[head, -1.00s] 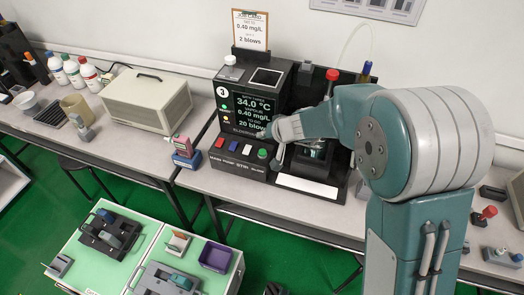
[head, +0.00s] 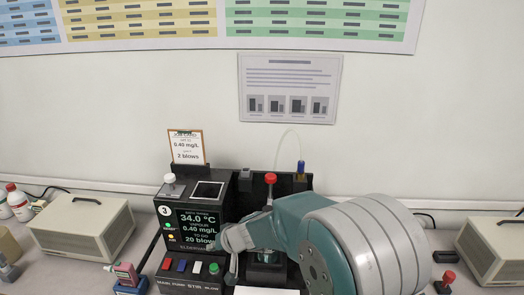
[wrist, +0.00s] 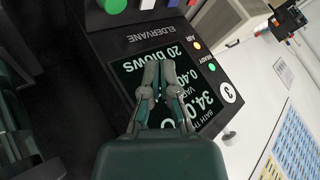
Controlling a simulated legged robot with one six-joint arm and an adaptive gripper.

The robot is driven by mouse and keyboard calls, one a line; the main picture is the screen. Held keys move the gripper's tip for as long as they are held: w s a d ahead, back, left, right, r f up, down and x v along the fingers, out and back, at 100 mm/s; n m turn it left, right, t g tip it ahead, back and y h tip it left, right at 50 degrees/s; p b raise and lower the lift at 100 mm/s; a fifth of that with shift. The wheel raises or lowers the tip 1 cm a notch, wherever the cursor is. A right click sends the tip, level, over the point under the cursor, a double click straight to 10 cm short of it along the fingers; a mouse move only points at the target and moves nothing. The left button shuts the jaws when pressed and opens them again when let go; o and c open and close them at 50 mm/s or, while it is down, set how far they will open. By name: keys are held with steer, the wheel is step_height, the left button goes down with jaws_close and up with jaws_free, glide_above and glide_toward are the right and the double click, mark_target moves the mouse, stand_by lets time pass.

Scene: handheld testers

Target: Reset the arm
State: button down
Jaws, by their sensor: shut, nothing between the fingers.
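My gripper (wrist: 159,68) is shut and empty in the wrist view, its fingertips together in front of the tester's screen. In the head view my arm crosses the lower right of the picture, and the fingers are hard to make out there. The black tester (head: 187,192) stands on the bench with its screen lit, reading 34.0 °C, 0.40 mg/L and 20 blows. The screen also shows in the wrist view (wrist: 130,68), turned on its side. Whether the fingers touch the tester cannot be told.
A row of coloured buttons (head: 190,266) runs along the tester's front. A red-topped plunger (head: 270,179) and a tube stand behind my arm. Beige boxes stand at left (head: 80,228) and right (head: 490,250). A job card (head: 187,147) stands above the tester.

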steer(key=s+d+r+h, duration=0.2)
steer(key=s+d+r, duration=0.6)
steer(key=d+r, duration=0.55)
steer(key=s+d+r+m+t+h, duration=0.1)
steer(key=s+d+m+h, duration=0.3)
steer(key=s+d, duration=1.3)
steer(key=d+r+h, duration=0.1)
steer(key=d+h, duration=0.1)
steer(key=d, duration=0.1)
steer(key=shift+t, duration=0.4)
